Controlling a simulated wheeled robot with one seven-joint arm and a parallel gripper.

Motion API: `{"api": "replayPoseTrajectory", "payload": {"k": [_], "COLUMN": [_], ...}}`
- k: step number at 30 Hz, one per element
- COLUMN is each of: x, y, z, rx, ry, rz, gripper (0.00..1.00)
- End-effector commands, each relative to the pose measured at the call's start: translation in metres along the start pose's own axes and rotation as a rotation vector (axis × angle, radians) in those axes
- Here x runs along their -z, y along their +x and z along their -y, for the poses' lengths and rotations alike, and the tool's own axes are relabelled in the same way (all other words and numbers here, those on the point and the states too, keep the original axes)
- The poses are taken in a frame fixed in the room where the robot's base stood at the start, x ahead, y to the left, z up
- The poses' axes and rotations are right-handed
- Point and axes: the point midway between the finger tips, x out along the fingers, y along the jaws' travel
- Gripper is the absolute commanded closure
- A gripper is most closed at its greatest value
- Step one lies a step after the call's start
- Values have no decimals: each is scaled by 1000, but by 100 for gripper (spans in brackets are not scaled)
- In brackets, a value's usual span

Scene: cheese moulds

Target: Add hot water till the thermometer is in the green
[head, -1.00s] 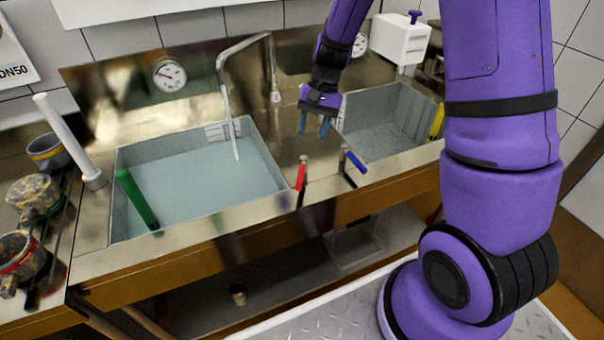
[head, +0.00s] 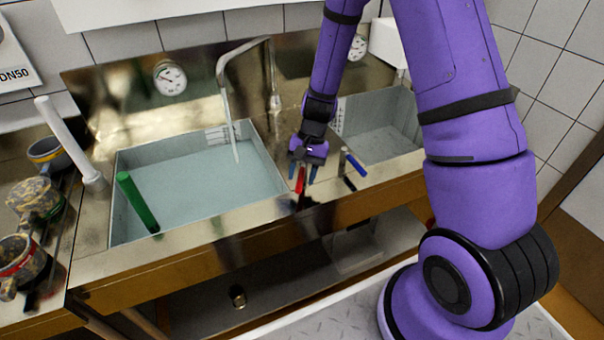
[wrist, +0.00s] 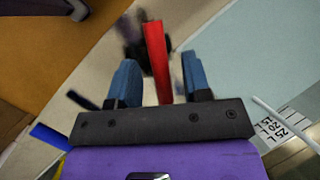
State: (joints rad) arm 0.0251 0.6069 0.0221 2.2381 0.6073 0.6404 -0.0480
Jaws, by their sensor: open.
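The red lever (head: 300,181) stands on the front ledge between the two basins. My gripper (head: 303,173) is open and reaches down at this lever. In the wrist view the red lever (wrist: 157,62) rises between the two blue fingers (wrist: 159,78), with gaps on both sides. A thin pale stream (head: 232,128) runs from the bent spout (head: 222,68) into the left basin (head: 187,222), which holds pale blue water (head: 205,185). A round dial thermometer (head: 170,77) is on the back panel. Its needle and colour zones are too small to read.
A blue-handled lever (head: 354,162) stands just right of my gripper and also shows in the wrist view (wrist: 48,136). A green stick (head: 138,202) leans in the left basin. The right basin (head: 384,147) looks empty. Moulds (head: 36,197) and a white rod (head: 67,138) stand at the left.

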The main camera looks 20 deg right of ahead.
Motion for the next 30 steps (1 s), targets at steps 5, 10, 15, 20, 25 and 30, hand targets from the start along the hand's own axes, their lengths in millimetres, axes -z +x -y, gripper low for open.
{"api": "replayPoseTrajectory", "payload": {"k": [5, 10, 15, 20, 25, 30], "x": [0, 0, 0, 0, 0, 1], "y": [2, 2, 2, 2, 2, 0], "z": [0, 0, 0, 0, -2, -6], "rx": [0, 0, 0, 0, -9, -37], "ry": [0, 0, 0, 0, -22, -89], "rz": [-1, -1, -1, 0, 4, 17], "gripper": [56, 63, 100, 100, 100, 100]}}
